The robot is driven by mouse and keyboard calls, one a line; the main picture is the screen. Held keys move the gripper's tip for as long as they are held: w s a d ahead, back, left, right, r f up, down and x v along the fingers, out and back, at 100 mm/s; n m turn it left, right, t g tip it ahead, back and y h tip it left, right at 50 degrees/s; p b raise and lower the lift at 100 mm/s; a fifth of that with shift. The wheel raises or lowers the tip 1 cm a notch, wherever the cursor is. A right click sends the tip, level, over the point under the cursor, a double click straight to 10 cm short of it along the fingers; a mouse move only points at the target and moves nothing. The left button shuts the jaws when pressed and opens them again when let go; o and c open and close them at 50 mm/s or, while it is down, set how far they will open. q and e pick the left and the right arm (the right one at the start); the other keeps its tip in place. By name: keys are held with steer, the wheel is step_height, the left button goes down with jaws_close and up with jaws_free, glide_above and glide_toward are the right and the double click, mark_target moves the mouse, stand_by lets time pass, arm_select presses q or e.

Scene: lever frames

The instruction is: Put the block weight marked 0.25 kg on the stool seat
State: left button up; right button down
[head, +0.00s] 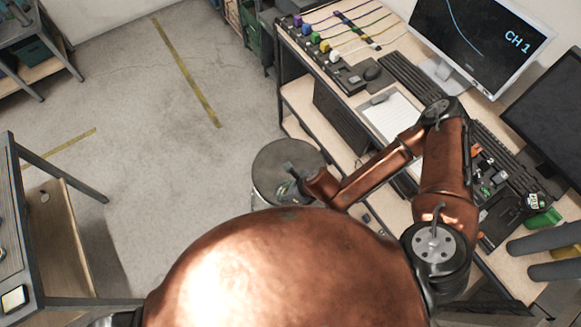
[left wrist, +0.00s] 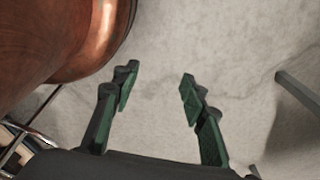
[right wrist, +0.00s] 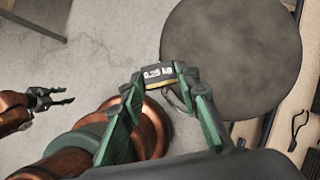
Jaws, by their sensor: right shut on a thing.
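The block weight (right wrist: 158,73), a dark block with a white 0.25 kg label and a yellowish lower edge, is between the fingertips of my right gripper (right wrist: 160,88), which is shut on it. The round dark grey stool seat (head: 275,163) lies under my right gripper (head: 288,186) in the head view. In the right wrist view the stool seat (right wrist: 235,50) is beyond the block, which overlaps the seat's left edge. I cannot tell the height gap. My left gripper (left wrist: 155,88) is open and empty above the floor; it also shows in the right wrist view (right wrist: 58,98).
A workbench (head: 345,90) with a keyboard (head: 408,78), a monitor (head: 475,40) and cables stands right of the stool. Another table (head: 20,235) is at the left. The floor (head: 150,150) left of the stool is clear. The seat looks bare.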

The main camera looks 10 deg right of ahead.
steer(key=s+d+m+p, duration=0.1)
steer(key=s+d+p, duration=0.15)
steer(key=d, duration=0.25)
steer(key=shift+m+t+h, duration=0.3)
steer(key=w+d+f, duration=0.1)
steer(key=w+f, duration=0.2)
steer(key=w, duration=0.1)
steer(key=w+d+f+b, duration=0.1)
steer(key=w+f, duration=0.3)
steer(key=w+d+f, duration=0.1)
steer(key=w+f, duration=0.2)
steer(key=w, duration=0.1)
steer(key=shift+w+d+f+b, duration=0.1)
steer(key=shift+w+f+b, duration=0.1)
steer(key=shift+w+b, duration=0.15)
steer(key=shift+w+f, duration=0.2)
steer(key=shift+f, duration=0.1)
arm_select(q)
steer(key=shift+s+r, duration=0.1)
steer(key=shift+s, duration=0.85)
arm_select(e)
steer(key=shift+d+f, duration=0.1)
steer(key=shift+f, duration=1.4)
arm_select(q)
steer(key=shift+a, duration=0.1)
arm_select(e)
steer(key=shift+f, duration=0.1)
